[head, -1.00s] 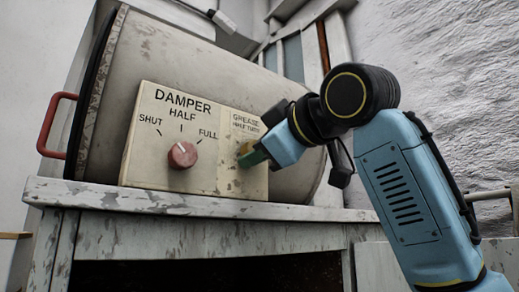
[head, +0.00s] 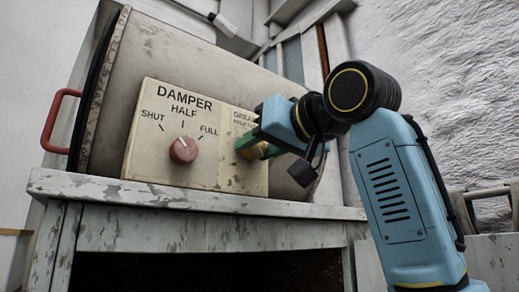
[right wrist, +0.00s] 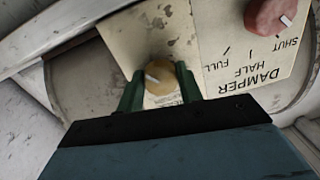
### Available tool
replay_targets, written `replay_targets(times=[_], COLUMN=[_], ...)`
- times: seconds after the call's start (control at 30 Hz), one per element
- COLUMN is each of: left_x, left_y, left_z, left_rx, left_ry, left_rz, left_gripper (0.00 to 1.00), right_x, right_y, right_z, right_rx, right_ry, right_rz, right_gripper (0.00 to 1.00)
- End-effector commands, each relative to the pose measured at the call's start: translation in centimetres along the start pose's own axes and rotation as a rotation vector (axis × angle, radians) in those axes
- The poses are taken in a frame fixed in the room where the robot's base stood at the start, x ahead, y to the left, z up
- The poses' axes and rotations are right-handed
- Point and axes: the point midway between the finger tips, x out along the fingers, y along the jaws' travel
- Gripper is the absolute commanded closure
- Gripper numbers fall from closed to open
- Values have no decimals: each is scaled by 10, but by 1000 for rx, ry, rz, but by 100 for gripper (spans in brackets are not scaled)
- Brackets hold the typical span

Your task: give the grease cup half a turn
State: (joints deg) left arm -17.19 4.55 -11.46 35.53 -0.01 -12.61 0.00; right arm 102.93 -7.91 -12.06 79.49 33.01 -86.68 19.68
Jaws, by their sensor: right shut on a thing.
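The grease cup (right wrist: 163,82) is a round brass-yellow knob with a pale mark, on the cream panel's grease section. In the right wrist view the mark points left. My right gripper (right wrist: 157,88) is shut on the cup, with one green finger on each side of it. In the head view my right gripper (head: 250,146) reaches the panel from the right and hides most of the cup. My left gripper is in neither view.
The cream panel (head: 150,150) also carries a red damper knob (head: 184,149), left of the cup. Behind it lies a large grey drum (head: 190,60) with a red handle (head: 62,112). A worn white ledge (head: 120,190) runs below.

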Motion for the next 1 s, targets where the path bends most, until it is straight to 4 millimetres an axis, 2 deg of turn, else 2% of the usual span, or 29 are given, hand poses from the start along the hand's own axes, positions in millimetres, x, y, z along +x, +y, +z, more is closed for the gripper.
replay_targets(times=[0.5,0.7,1.0], left_x=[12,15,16], left_y=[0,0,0], left_z=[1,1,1], left_rx=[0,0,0], left_ry=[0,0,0], left_rz=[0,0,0], left_gripper=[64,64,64], right_x=[2,2,1], right_y=[-2,-2,-2], right_z=[4,3,3], right_rx=[448,558,634], right_ry=[8,13,16], right_rz=[-18,-22,-24], right_gripper=[87,87,87])
